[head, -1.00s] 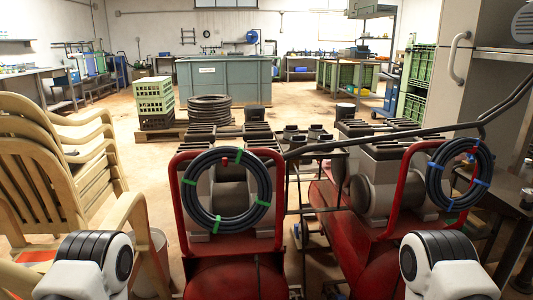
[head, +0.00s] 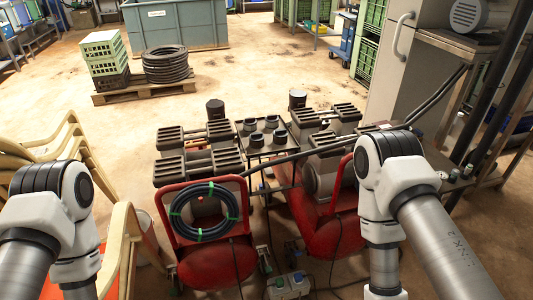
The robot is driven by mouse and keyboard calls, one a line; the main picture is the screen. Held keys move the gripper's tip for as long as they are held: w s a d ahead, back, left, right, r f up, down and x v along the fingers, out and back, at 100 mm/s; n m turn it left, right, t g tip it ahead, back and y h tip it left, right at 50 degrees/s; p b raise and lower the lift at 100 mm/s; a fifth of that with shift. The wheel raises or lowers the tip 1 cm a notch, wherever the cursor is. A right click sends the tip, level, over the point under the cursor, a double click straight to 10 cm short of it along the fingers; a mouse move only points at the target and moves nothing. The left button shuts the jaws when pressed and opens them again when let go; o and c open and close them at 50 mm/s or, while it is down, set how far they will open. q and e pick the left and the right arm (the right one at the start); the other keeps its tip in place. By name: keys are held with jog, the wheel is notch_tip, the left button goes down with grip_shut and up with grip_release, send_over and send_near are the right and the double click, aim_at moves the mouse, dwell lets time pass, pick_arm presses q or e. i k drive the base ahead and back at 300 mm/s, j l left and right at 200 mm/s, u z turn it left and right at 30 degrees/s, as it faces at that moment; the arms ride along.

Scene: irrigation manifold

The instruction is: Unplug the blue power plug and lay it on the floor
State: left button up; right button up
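A small grey-white socket box (head: 290,289) lies on the floor near the bottom edge of the head view, between the red compressors. Small coloured pieces, bluish or greenish, show on its top; they are too small to tell which is the blue power plug. Dark cables run down to the floor beside the box. Both my arms show in the lower left and lower right, with their forearms pointing down out of the picture. Neither of my grippers is in view, so what they hold is hidden.
Two red compressors, left (head: 215,262) and right (head: 325,215), stand in front of me. A coiled dark hose (head: 202,238) hangs on the left one. Stacked beige chairs (head: 85,140) stand at the left, a metal bench (head: 460,45) at the right. Open floor (head: 260,75) lies beyond.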

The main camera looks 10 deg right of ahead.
aim_at(298, 276)
jog(key=i+l+u, duration=0.15)
jog(key=l+u, duration=0.2)
jog(key=i+l+u, duration=0.1)
jog(key=l+u, duration=0.2)
